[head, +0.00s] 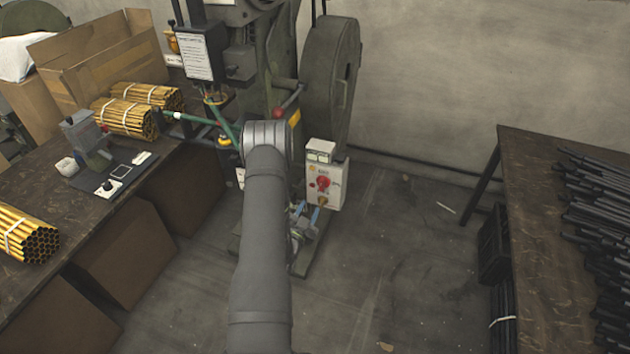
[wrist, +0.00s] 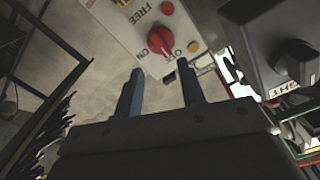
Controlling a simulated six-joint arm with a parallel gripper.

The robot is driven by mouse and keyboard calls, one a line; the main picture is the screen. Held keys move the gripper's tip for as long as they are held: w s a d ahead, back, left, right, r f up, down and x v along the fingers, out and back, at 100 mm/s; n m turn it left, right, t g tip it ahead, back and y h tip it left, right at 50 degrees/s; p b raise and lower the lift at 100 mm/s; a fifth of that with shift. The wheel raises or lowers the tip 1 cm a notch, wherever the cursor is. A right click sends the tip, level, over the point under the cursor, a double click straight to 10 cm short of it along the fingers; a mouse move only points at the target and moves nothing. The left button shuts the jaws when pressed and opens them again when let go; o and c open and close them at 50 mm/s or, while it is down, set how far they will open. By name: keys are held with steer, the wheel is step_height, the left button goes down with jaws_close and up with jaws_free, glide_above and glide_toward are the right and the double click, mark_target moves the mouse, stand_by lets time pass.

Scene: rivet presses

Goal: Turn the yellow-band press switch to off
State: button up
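The press (head: 275,60) is green-grey, with a large flywheel (head: 333,75) and a yellow band (head: 295,117) on its body. A pale control box (head: 328,196) on its right side carries a red switch (head: 323,183). In the wrist view the control box (wrist: 143,27) shows the red switch (wrist: 160,40) beside the words ON, OFF and FREE. Its exact setting is too small to tell. My gripper (wrist: 161,70) is open and empty, its two fingers apart and pointing toward the switch. No contact shows. In the head view my arm hides most of the gripper.
A dark box with a black knob (wrist: 298,60) sits close at the right of the wrist view. A workbench with brass tube bundles (head: 125,115) stands left. A table with black rods (head: 600,220) stands right. Open floor (head: 400,270) lies between.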

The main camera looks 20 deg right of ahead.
mark_target(321, 186)
steer(key=s+a+r+n, duration=0.1)
steer(key=s+a+n, duration=0.2)
steer(key=s+a, duration=0.15)
steer(key=x, duration=1.7)
steer(key=shift+s+d, duration=0.15)
steer(key=shift+d, duration=0.1)
